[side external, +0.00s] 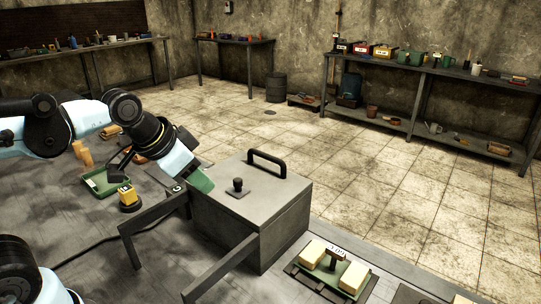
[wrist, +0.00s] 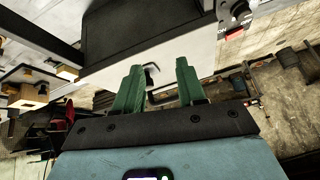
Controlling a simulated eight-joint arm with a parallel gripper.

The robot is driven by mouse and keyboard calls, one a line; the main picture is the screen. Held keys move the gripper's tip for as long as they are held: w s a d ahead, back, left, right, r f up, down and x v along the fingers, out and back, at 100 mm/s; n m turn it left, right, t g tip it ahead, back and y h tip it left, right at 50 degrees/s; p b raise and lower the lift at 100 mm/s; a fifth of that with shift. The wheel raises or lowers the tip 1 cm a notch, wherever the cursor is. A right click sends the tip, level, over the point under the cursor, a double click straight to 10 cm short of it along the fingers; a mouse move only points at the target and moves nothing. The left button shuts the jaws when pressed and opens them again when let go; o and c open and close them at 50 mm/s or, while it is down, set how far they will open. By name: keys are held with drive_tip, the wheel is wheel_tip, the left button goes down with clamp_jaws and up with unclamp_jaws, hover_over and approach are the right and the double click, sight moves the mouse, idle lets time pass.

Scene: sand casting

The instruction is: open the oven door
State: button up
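The oven appears to be the grey metal box (side external: 285,214) in the side view, with a black handle (side external: 268,162) and a dark knob (side external: 237,186) on its top. My gripper (side external: 203,181) has green fingers and is by the box's upper left edge. In the wrist view my gripper (wrist: 159,65) is open, its two fingers apart. Beyond them is a pale face with a large dark panel (wrist: 140,25); I cannot tell whether the door is shut. A small dark piece shows between the fingers; contact is unclear.
Two grey bars (side external: 222,268) stick out at the box's near left side. A green fixture with cream blocks (side external: 312,254) stands at the near right. Shelves line the back walls.

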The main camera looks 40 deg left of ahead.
drive_tip(key=w+d+r+m+g, duration=0.1)
drive_tip(key=w+r+m+g, duration=0.1)
drive_tip(key=w+r+m, duration=0.55)
drive_tip(key=m+g, duration=0.2)
drive_tip(key=m, duration=0.6)
approach(264, 156)
drive_tip(key=x, duration=0.8)
drive_tip(key=shift+w+r, duration=0.1)
drive_tip(key=shift+w, duration=0.15)
drive_tip(key=shift+c, duration=0.3)
clamp_jaws()
